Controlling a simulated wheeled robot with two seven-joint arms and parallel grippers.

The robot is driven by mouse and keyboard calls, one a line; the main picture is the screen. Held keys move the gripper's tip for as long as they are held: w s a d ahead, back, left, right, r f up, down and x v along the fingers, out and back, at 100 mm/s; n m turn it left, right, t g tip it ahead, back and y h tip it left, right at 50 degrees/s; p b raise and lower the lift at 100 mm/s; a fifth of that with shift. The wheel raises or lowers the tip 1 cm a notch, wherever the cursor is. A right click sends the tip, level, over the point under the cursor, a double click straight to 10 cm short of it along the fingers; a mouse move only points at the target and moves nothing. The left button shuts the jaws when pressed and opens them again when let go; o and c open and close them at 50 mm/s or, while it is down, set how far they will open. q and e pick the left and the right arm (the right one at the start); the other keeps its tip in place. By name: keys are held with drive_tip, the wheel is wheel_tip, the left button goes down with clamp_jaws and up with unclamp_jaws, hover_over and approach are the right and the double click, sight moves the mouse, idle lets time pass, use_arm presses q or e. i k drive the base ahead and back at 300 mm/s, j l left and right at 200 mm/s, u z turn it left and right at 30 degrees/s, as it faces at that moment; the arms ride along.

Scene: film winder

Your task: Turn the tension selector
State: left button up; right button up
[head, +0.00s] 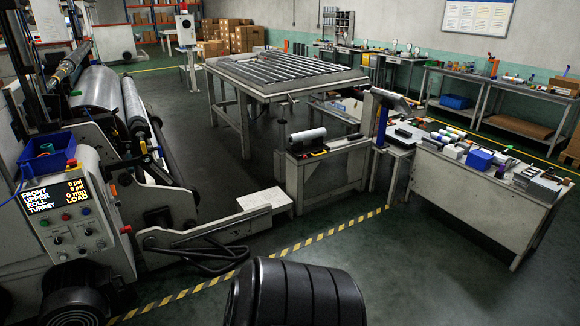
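The winder's control panel (76,222) stands at the left in the head view. Its lit display (55,197) reads FRONT 0 psi, UPPER 0 psi, ROLL 0 mm and TURRET LOAD. Below the display are small dark rotary knobs (57,240) and coloured buttons. The knobs' labels and pointer positions are too small to read, so I cannot tell which one is the tension selector. Neither of my grippers shows in this view.
A blue bin (48,153) sits on top of the panel's housing. The winder's large rolls (100,92) are behind it. A low arm with a white plate (262,199) juts right from the machine. A yellow-black floor stripe (318,237) crosses open floor.

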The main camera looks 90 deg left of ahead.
sight(58, 241)
drive_tip(key=u, duration=3.65)
drive_tip(key=i+j+u, duration=0.15)
drive_tip(key=u, duration=0.2)
drive_tip(key=i+u, duration=0.4)
drive_tip(key=k+j, duration=0.05)
